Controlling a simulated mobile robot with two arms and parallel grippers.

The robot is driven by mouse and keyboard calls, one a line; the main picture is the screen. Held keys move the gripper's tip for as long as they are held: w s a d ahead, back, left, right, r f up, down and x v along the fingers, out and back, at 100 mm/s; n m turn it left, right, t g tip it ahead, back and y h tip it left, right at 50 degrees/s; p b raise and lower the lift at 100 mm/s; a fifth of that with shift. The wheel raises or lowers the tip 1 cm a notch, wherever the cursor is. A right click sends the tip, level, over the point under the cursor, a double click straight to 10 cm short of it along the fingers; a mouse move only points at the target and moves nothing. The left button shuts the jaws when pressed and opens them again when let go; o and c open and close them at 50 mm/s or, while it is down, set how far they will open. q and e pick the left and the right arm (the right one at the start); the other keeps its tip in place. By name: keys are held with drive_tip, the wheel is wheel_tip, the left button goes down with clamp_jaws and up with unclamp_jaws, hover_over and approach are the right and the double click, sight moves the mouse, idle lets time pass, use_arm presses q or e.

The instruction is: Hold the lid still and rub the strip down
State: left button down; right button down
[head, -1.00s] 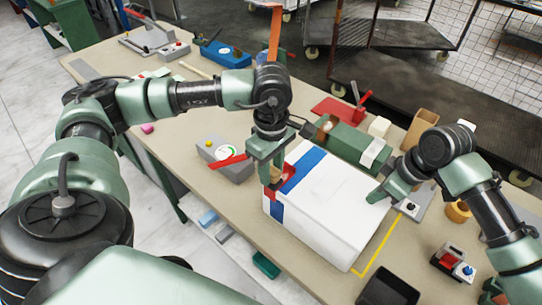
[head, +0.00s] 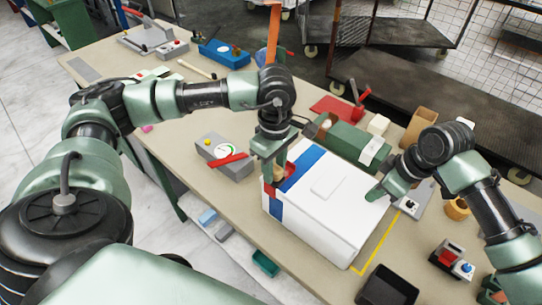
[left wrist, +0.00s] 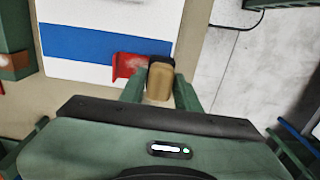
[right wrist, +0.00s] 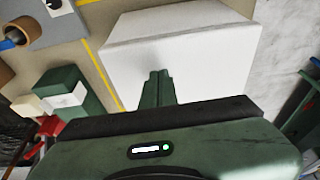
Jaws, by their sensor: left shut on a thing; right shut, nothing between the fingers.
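A white box with a lid (head: 343,203) stands on the bench. A blue strip (head: 310,158) crosses its top and continues down its near left side; it also shows in the left wrist view (left wrist: 95,45). My left gripper (head: 272,178) is over the strip's left part, shut on a tan and black tool (left wrist: 160,80). A red piece (left wrist: 127,66) is beside the tool on the strip. My right gripper (head: 374,193) is shut and empty at the lid's right part. In the right wrist view its fingers (right wrist: 157,82) are in front of the white box; contact cannot be told.
A grey dial device (head: 228,170) stands left of the box, a green block (head: 345,140) behind it. A black tray (head: 388,288) and a red-and-blue button box (head: 452,262) lie at front right. Yellow tape (head: 375,252) marks the bench. Several bench tools stand at the back left.

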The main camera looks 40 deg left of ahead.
use_arm(q)
drive_tip(key=shift+w+d+f, duration=0.1)
drive_tip(key=shift+w, duration=0.75)
use_arm(e)
drive_tip(key=shift+s+d+f, duration=0.1)
drive_tip(key=shift+s+f, duration=0.1)
drive_tip(key=shift+f, duration=0.05)
use_arm(q)
drive_tip(key=shift+w, duration=0.7)
use_arm(e)
drive_tip(key=shift+w, duration=0.1)
use_arm(q)
drive_tip(key=shift+r, duration=0.85)
drive_tip(key=shift+s, duration=0.1)
drive_tip(key=shift+s, duration=1.95)
